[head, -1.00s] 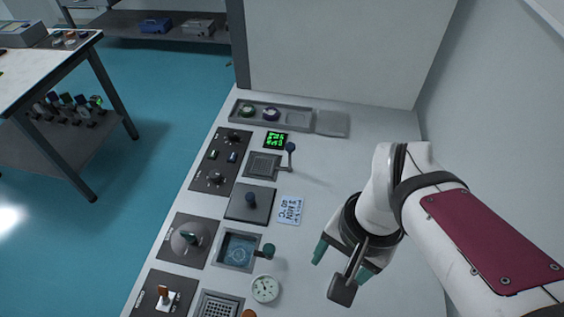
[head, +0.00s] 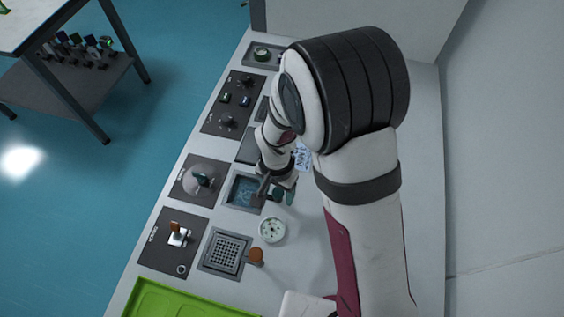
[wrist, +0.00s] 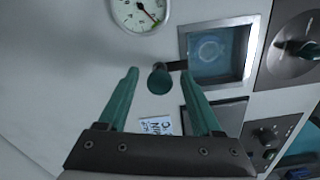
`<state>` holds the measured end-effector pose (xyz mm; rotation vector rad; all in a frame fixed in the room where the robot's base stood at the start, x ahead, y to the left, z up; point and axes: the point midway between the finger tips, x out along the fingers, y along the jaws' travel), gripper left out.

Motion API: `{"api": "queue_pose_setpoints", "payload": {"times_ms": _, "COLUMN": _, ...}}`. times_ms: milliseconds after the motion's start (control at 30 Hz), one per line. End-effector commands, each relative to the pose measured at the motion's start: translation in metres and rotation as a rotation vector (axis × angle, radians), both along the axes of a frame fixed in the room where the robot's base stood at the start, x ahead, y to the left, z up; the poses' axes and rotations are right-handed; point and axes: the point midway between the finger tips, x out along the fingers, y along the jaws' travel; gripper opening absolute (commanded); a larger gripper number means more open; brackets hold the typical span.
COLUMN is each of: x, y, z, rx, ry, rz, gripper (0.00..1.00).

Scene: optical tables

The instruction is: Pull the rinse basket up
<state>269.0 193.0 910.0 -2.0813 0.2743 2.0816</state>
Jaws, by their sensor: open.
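A square basin (head: 226,192) with blue liquid shows in the head view, partly hidden by my arm. It also shows in the wrist view (wrist: 216,81). A dark arm reaches from it to a green knob (wrist: 160,80), which I take as the rinse basket's handle. My gripper (wrist: 159,72) is open, with one green finger on each side of the knob in the wrist view. Whether the fingers touch it or are level with it, I cannot tell. In the head view my gripper (head: 278,188) is low over the knob. The basket inside the basin is not clearly visible.
A round dial gauge (head: 271,229) and a perforated grate (head: 228,249) with an orange knob (head: 256,256) lie near the basin. A panel with a round dome (head: 203,178) is to its left. A green tray (head: 175,303) is at the bottom. A printed label (wrist: 156,125) lies nearby.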

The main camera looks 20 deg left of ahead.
Motion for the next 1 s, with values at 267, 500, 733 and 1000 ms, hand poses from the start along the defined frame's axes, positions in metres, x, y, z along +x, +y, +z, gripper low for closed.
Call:
{"api": "queue_pose_setpoints", "payload": {"times_ms": 267, "x": 0.0, "y": 0.0, "z": -0.0071, "rx": 0.001, "ry": 0.0, "rz": 0.0, "gripper": 0.66}}
{"api": "queue_pose_setpoints", "payload": {"times_ms": 500, "x": 0.0, "y": -0.0001, "z": -0.0067, "rx": 0.0, "ry": 0.0, "rz": 0.0, "gripper": 0.37}}
{"api": "queue_pose_setpoints", "payload": {"times_ms": 733, "x": 0.0, "y": -0.0001, "z": -0.0066, "rx": 0.0, "ry": 0.0, "rz": 0.0, "gripper": 0.0}}
{"api": "queue_pose_setpoints", "payload": {"times_ms": 1000, "x": 0.0, "y": -0.0001, "z": -0.0065, "rx": 0.0, "ry": 0.0, "rz": 0.0, "gripper": 0.0}}
